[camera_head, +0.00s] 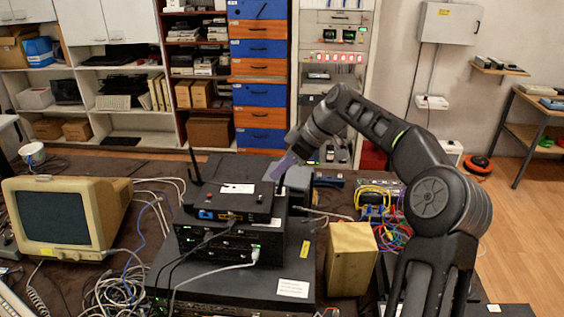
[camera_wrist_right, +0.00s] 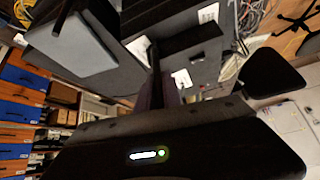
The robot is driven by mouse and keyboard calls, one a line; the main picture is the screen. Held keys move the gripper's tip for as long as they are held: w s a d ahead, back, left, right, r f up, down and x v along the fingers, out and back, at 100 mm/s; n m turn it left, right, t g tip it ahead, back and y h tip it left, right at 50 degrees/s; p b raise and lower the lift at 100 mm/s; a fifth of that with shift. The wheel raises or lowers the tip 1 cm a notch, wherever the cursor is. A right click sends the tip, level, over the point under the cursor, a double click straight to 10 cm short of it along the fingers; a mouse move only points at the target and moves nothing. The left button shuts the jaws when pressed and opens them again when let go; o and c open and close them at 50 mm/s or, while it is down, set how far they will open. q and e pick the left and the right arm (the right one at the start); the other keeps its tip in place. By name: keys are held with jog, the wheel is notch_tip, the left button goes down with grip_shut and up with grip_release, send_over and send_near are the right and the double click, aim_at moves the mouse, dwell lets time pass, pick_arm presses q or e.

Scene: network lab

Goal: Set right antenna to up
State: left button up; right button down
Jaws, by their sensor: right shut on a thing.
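The black router (camera_head: 226,204) sits on top of a stack of network devices on the table. Its left antenna (camera_head: 194,163) stands nearly upright at the back left corner. My right gripper (camera_head: 280,170) reaches down to the router's back right corner, with its fingers shut at the right antenna. That antenna is mostly hidden by the fingers in the head view, so its angle is hard to tell. In the right wrist view a thin dark bar, apparently the right antenna (camera_wrist_right: 155,62), rises from between the fingers (camera_wrist_right: 153,97). My left gripper is not in view.
An old beige monitor (camera_head: 62,218) stands on the left among loose cables. A tan box (camera_head: 350,258) and a bundle of coloured cables (camera_head: 388,225) are to the right of the stack. Shelves and a drawer cabinet (camera_head: 259,95) stand behind.

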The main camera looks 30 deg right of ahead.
jog(key=shift+w+a+h+p, duration=0.2)
jog(key=shift+a+h+p, duration=0.1)
jog(key=shift+h+p, duration=0.1)
jog(key=shift+g, duration=0.3)
jog(key=c, duration=1.5)
grip_release()
